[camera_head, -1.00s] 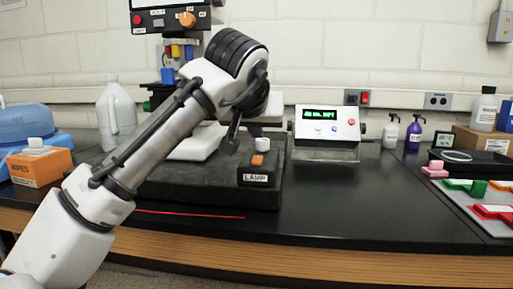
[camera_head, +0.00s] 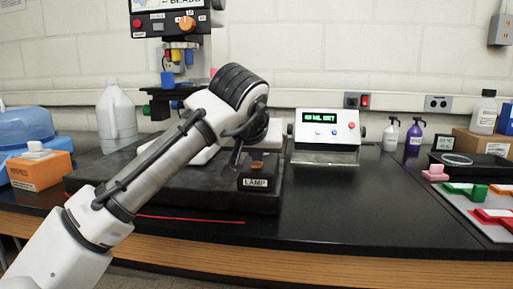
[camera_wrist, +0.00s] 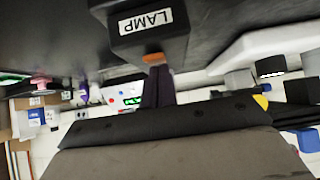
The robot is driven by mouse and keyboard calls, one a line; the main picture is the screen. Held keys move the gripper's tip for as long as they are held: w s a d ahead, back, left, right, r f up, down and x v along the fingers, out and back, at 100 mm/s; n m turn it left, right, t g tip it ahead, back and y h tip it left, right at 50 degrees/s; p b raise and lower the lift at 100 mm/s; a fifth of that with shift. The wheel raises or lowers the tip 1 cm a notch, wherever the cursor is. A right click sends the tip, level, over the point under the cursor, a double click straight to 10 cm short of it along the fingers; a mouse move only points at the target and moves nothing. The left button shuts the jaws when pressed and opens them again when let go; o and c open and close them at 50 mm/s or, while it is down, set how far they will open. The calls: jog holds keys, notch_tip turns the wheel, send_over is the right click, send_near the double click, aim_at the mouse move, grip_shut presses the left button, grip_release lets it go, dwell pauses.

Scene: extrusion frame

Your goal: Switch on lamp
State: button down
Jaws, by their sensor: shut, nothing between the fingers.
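The black lamp switch box (camera_head: 256,184) with its white LAMP label stands at the front right corner of the dark platform. Its orange switch (camera_head: 257,166) is on top. In the wrist view, which is upside down, the box (camera_wrist: 150,22) fills the top middle and the orange switch (camera_wrist: 153,58) shows at its edge. My gripper (camera_wrist: 157,72) is shut and empty, its dark fingertips at the orange switch; I cannot tell whether they touch it. In the head view my gripper (camera_head: 237,163) points down just left of the switch.
A dark platform (camera_head: 150,195) carries the switch box under a stand with a screen and hanging coloured parts. A white readout device (camera_head: 327,128) stands behind right. A jug (camera_head: 117,115) and an orange wipes box (camera_head: 40,172) are at left. The bench (camera_head: 370,215) is clear at front right.

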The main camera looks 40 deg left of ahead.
jog(key=shift+w+a+r+p, duration=0.2)
jog(key=shift+w+a+p, duration=0.05)
jog(key=shift+w+p, duration=0.2)
jog(key=shift+w+a, duration=0.15)
dwell(0.3)
jog(key=shift+w+r+p, duration=0.1)
jog(key=shift+r+p, duration=0.25)
jog(key=shift+p, duration=0.2)
jog(key=r+p, duration=0.4)
jog(key=shift+w+a+p, duration=0.15)
jog(key=shift+w+p, duration=0.05)
jog(key=shift+p, duration=0.1)
jog(key=r+b+v, duration=0.1)
jog(key=v, duration=0.8)
jog(key=shift+w, duration=0.2)
jog(key=shift+a+r, duration=0.1)
jog(key=shift+a, duration=0.05)
